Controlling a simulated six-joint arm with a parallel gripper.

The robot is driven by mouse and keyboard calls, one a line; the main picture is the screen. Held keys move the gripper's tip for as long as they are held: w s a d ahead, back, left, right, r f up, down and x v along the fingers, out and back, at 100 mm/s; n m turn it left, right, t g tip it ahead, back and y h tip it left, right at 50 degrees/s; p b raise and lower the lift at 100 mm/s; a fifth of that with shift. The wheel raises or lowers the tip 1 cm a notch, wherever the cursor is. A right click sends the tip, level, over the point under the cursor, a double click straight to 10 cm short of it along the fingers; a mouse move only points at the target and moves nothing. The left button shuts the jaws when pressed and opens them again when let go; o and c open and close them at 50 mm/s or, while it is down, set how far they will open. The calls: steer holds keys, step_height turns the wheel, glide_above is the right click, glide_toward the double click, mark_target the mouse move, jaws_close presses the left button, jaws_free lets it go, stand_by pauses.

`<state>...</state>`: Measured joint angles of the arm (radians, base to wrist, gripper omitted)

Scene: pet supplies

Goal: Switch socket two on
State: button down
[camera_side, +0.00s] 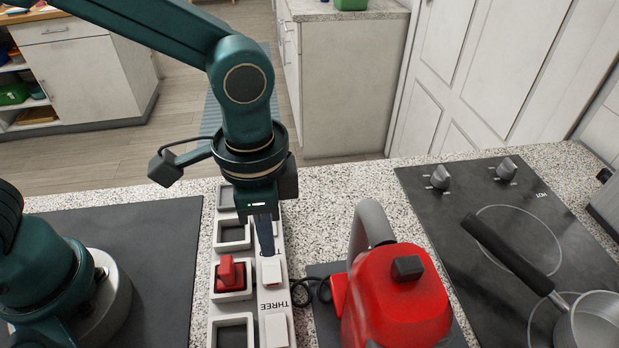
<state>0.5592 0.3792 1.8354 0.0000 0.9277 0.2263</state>
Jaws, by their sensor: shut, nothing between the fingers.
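A white power strip (256,302) runs front to back on the counter, with several dark square sockets on its left side and white switches along its right side. A red plug (231,273) sits in one socket. Beside it is a white switch (271,271). An upside-down label THREE lies between this switch and a nearer switch (277,331). No label for socket two can be read. My gripper (266,249) is shut and empty, pointing down at the far edge of the switch beside the red plug. I cannot tell whether it touches. It hides the strip's farther right side.
A red kettle (398,298) with a grey handle stands right of the strip, its black cord by the strip. A cooktop (490,240) with a saucepan (590,322) lies farther right. A dark mat (150,255) lies left.

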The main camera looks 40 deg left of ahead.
mark_target(271, 263)
step_height(271, 263, up, 4)
steer(key=shift+f, duration=0.2)
stand_by(0.4)
steer(key=s+a+r+n+t, duration=0.2)
steer(key=a+n, duration=0.2)
steer(key=a, duration=0.3)
steer(key=s+a+r+n+t, duration=0.3)
steer(key=a+n, duration=0.2)
steer(key=a, duration=0.2)
steer(key=shift+s+r+t, duration=0.15)
steer(key=shift+r+t, duration=0.1)
steer(key=shift+t, duration=0.05)
